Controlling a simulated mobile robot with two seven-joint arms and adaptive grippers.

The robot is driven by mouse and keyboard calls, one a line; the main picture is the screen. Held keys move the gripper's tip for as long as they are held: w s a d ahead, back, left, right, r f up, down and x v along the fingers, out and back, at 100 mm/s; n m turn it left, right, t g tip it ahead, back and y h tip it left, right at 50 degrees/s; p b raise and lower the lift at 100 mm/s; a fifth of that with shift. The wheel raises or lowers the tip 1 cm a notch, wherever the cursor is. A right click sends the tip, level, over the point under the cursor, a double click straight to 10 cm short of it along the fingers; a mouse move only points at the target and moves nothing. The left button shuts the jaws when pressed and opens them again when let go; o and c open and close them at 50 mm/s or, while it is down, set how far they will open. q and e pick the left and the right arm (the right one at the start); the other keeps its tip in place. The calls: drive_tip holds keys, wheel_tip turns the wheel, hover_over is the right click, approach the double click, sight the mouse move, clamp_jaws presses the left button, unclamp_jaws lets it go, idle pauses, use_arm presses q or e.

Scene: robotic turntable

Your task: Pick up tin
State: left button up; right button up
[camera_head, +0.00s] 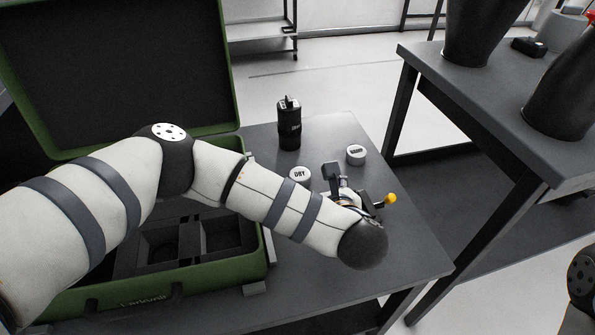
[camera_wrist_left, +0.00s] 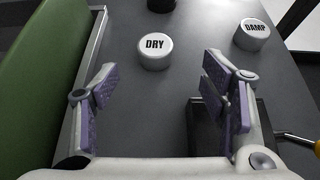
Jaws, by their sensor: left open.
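Two small round white tins stand on the dark table. The DRY tin (camera_head: 300,175) is nearer the green case, and the DAMP tin (camera_head: 356,155) is farther right. In the left wrist view, the DRY tin (camera_wrist_left: 155,51) is upright ahead of the fingers, a little left of centre. The DAMP tin (camera_wrist_left: 251,35) is at the upper right. My left gripper (camera_wrist_left: 160,88) is open and empty, with the DRY tin just beyond its purple-padded fingers. In the head view, the left gripper (camera_head: 334,180) is partly hidden by my wrist. My right gripper is not in view.
An open green case (camera_head: 259,262) with dark compartments stands at the left. A black cylinder (camera_head: 289,125) stands behind the tins. A dark device with a yellow-knobbed lever (camera_head: 390,199) is close to the right finger. A second table (camera_head: 498,101) stands at the right.

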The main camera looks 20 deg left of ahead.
sight(301, 175)
use_arm(q)
drive_tip(key=x, duration=0.8)
drive_tip(key=shift+a+f+b, duration=0.2)
drive_tip(key=shift+a+b, duration=0.15)
drive_tip(key=shift+a, duration=0.2)
drive_tip(key=shift+w, duration=0.1)
drive_tip(key=c, duration=1.2)
